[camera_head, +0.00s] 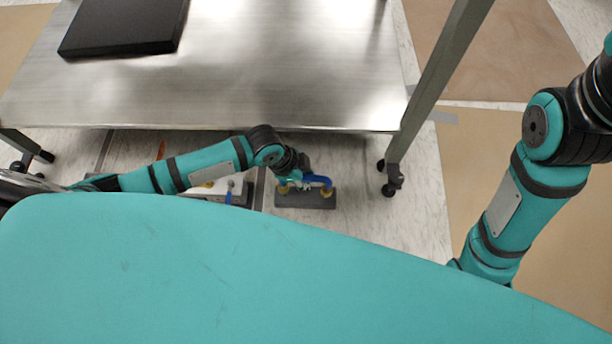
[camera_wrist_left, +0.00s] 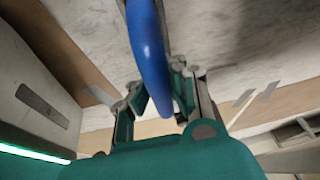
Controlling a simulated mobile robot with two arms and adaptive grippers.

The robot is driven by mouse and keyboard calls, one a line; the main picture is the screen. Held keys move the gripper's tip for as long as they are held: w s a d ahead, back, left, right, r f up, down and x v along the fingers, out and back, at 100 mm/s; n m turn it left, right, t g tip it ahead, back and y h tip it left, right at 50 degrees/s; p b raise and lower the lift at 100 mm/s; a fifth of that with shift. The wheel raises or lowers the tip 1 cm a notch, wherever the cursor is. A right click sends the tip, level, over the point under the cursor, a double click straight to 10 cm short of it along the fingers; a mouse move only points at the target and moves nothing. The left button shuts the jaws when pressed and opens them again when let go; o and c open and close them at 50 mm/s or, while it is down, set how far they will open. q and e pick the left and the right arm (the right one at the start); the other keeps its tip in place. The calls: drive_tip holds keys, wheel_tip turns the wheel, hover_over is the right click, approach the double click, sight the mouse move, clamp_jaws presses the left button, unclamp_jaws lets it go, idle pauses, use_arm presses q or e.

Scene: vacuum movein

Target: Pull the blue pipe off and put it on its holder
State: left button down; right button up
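The blue pipe (camera_head: 318,180) is a short curved piece above a dark grey block (camera_head: 318,199) with yellow fittings on the floor. My left gripper (camera_head: 299,184) is at the pipe's left side, small and partly hidden in the head view. In the left wrist view the pipe (camera_wrist_left: 150,48) comes down from the top, between the two spread fingers of my left gripper (camera_wrist_left: 163,92). I cannot tell whether the fingers press on it. My right arm comes in at the right; its gripper is out of view.
A steel table (camera_head: 270,70) with a black slab (camera_head: 123,27) stands over the far side. Its wheeled leg (camera_head: 430,85) is right of the block. Another unit with a blue part (camera_head: 229,190) lies left of the block, partly behind my left arm.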

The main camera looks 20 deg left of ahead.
use_arm(q)
drive_tip(key=shift+f, duration=0.15)
drive_tip(key=shift+s+d+f, duration=0.15)
drive_tip(key=shift+f, duration=0.45)
drive_tip(key=shift+f, duration=0.45)
idle(0.8)
drive_tip(key=c, duration=1.4)
unclamp_jaws()
drive_tip(key=shift+s, duration=0.1)
drive_tip(key=shift+o, duration=0.2)
drive_tip(key=v, duration=1.2)
